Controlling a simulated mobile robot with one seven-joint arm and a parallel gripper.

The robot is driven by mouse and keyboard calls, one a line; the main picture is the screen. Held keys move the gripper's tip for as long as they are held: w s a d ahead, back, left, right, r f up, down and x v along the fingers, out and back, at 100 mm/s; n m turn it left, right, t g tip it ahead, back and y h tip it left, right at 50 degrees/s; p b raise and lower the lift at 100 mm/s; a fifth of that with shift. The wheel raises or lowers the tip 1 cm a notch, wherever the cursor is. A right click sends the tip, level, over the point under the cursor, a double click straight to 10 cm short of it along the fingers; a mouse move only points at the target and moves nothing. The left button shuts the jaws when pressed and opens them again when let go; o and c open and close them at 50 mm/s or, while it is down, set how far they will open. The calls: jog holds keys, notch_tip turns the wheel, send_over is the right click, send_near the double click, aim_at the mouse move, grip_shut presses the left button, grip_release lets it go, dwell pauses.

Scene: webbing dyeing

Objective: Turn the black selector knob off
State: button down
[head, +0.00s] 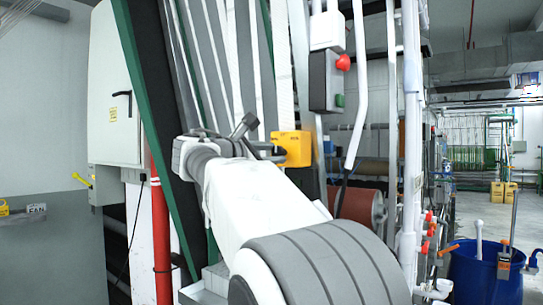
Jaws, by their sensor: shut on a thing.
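A yellow control box (297,147) is mounted at the machine frame near the middle of the head view. My gripper (266,150) is at the left side of this box, its fingers reaching to a small dark part there. That dark part looks like the black selector knob (281,151), and my gripper is shut on it. My wrist and fingers hide most of the knob, so I cannot tell which way it points.
A grey box (325,80) with a red button (343,62) and a green button (339,100) hangs above right. White pipes run beside it. A slanted green-edged frame (150,120) stands left. A blue barrel (480,275) stands at lower right.

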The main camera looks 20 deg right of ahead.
jog(key=shift+c, duration=2.2)
grip_release()
jog(key=b+v, duration=0.1)
jog(key=v, duration=1.6)
jog(key=shift+a+b, duration=0.2)
jog(key=shift+b, duration=0.15)
jog(key=shift+s, duration=0.15)
